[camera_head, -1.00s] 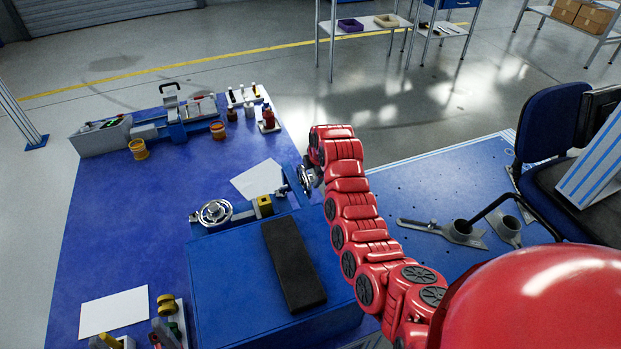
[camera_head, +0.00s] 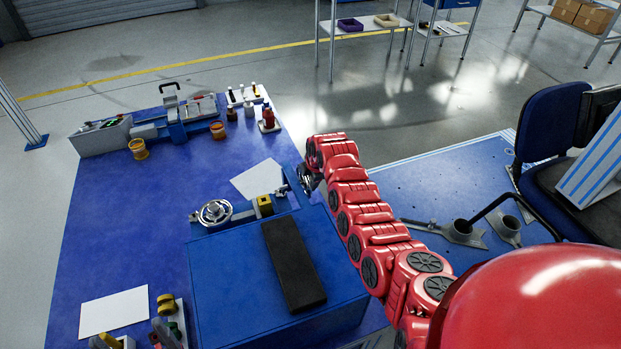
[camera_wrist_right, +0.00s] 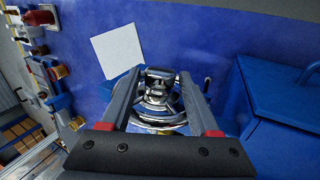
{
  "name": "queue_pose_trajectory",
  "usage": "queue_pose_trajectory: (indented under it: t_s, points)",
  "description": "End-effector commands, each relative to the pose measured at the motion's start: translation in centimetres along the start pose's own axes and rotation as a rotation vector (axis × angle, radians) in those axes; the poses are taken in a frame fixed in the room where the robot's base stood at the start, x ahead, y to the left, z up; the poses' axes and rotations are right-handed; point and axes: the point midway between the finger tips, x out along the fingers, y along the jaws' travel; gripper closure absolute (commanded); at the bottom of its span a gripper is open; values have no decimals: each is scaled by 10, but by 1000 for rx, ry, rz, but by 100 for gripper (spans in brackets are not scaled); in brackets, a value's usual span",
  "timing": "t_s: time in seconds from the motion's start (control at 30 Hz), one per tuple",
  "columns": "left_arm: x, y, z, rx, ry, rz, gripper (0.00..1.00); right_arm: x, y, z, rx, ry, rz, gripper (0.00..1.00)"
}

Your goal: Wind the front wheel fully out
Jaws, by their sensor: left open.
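A silver handwheel (camera_head: 215,212) stands at the left end of a blue device beside the yellow block (camera_head: 264,205). A metal part there is too small to make out. In the right wrist view the right gripper's fingers (camera_wrist_right: 161,72) stand on either side of the chrome hub of a handwheel (camera_wrist_right: 162,108). Whether they touch the hub I cannot tell. The lower part of this wheel is hidden by the gripper.
A blue box (camera_head: 225,290) with a black pad (camera_head: 292,265) on top fills the near side. White sheets (camera_head: 258,180) lie on the blue table. A machine (camera_head: 185,118) stands at the far end. A chair (camera_head: 550,120) is at the right.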

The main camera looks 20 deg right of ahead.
Motion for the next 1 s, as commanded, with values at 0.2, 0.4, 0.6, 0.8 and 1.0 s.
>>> queue_pose_trajectory:
  t_s: [0.2,0.4,0.6,0.8,1.0]
  points:
    - [0,0,0,0,0,0,5,0,0,0,0,0,0,80]
    - [0,0,0,0,0,0,5,0,0,0,0,0,0,100]
    - [9,0,-2,0,0,0,5,-1,0,-2,2,5,36,100]
    - [22,-1,-4,0,0,0,5,0,-3,-3,3,7,140,100]
    - [15,-1,-2,0,0,0,5,6,-8,-2,3,5,283,100]
